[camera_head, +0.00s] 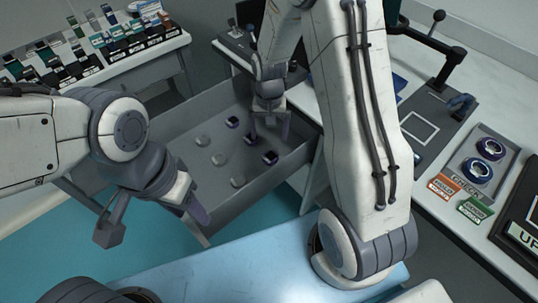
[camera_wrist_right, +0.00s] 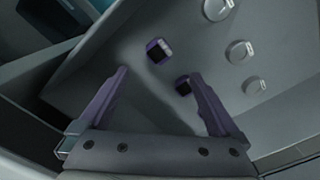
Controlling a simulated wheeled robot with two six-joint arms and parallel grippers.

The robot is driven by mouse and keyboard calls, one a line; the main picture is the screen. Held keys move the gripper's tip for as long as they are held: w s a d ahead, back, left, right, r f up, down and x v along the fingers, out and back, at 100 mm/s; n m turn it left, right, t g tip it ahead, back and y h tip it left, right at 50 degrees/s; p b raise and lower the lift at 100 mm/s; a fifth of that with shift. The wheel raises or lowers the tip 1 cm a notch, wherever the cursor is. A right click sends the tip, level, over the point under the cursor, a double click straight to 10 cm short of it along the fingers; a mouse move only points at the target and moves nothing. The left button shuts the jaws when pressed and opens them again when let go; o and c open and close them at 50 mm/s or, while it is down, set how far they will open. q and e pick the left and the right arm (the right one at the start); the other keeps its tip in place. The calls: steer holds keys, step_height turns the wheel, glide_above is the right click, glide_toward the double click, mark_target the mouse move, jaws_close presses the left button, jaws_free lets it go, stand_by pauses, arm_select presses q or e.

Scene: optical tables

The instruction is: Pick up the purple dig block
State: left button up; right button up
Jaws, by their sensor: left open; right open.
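Small dark blocks with purple edges lie in the grey open drawer (camera_head: 195,116): one at the back (camera_head: 232,122), a middle block (camera_head: 250,139) and a front block (camera_head: 270,158). I cannot tell which is the dig block. My right gripper (camera_head: 269,138) is open and empty, pointing down over the drawer by these blocks. In the right wrist view, one purple-edged block (camera_wrist_right: 159,51) lies beyond the open fingers (camera_wrist_right: 159,76), and another (camera_wrist_right: 183,85) sits by the right fingertip. My left gripper (camera_head: 154,224) is open and empty, in front of the drawer's left side.
Round silver pieces (camera_head: 219,159) lie in the drawer left of the purple blocks. Its raised walls surround them. A rack of labelled items (camera_head: 110,42) stands at the back left. The right bench holds a tray with two blue-purple rings (camera_head: 478,170) and labels.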

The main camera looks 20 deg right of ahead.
steer(key=b, duration=0.1)
glide_above(270, 156)
step_height(270, 156, down, 6)
steer(key=shift+d+r, duration=0.1)
step_height(270, 156, down, 5)
steer(key=shift+f+b, duration=0.1)
steer(key=shift+b, duration=0.45)
jaws_close()
